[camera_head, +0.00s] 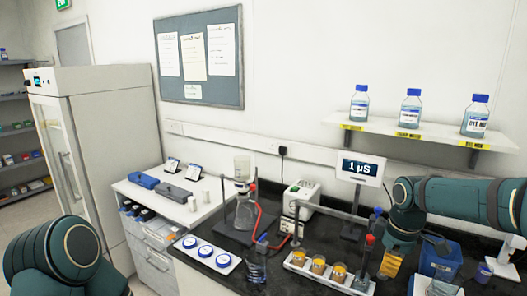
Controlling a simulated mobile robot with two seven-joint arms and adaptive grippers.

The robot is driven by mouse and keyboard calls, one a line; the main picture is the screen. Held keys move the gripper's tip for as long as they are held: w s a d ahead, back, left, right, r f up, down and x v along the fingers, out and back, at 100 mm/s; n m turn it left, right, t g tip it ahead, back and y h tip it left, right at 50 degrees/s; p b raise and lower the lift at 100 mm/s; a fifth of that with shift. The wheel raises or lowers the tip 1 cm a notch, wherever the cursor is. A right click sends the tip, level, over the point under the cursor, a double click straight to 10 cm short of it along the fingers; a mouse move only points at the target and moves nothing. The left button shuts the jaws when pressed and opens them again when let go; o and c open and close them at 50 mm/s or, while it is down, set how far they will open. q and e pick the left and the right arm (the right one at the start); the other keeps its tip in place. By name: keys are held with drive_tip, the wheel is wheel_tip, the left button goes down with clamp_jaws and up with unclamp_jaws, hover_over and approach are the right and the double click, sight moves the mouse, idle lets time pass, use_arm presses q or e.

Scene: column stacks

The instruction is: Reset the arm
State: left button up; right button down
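My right arm comes in from the right above the bench and bends down. My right gripper (394,252) points down over the black bench, just right of the tray of amber-filled cups. Its fingers are small and dark here, so I cannot tell whether they are open or shut. A yellowish patch shows at the gripper; I cannot tell whether it is held or stands behind. My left arm shows only as rounded dark green links at the lower left; its gripper is out of view.
A white tray (297,262) with several amber-filled cups and a red-topped column (367,258) stand left of the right gripper. A blue container (440,262) is to its right. A display (360,168) stands behind. A shelf (420,130) holds blue-capped bottles.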

drive_tip(key=w+a+f+m+y+b, duration=0.1)
drive_tip(key=a+f, duration=0.3)
drive_tip(key=f, duration=0.4)
drive_tip(key=w+a+f+m+y+b, duration=0.15)
drive_tip(key=a+f, duration=0.25)
drive_tip(key=f, duration=0.4)
use_arm(q)
wheel_tip(320, 180, down, 6)
drive_tip(key=b, duration=0.2)
drive_tip(key=shift+w+d+f, duration=0.15)
drive_tip(key=shift+w+f, duration=0.05)
drive_tip(key=shift+w, duration=0.25)
use_arm(e)
drive_tip(key=s+a+f+m, duration=0.5)
drive_tip(key=s+f, duration=0.4)
drive_tip(key=f, duration=0.1)
drive_tip(key=s+a+f+m+t, duration=0.1)
drive_tip(key=s+a+f+m, duration=0.4)
drive_tip(key=s+f, duration=0.4)
drive_tip(key=shift+a+f+t, duration=0.3)
drive_tip(key=shift+a+f, duration=0.3)
drive_tip(key=shift+f, duration=0.2)
drive_tip(key=shift+y, duration=0.35)
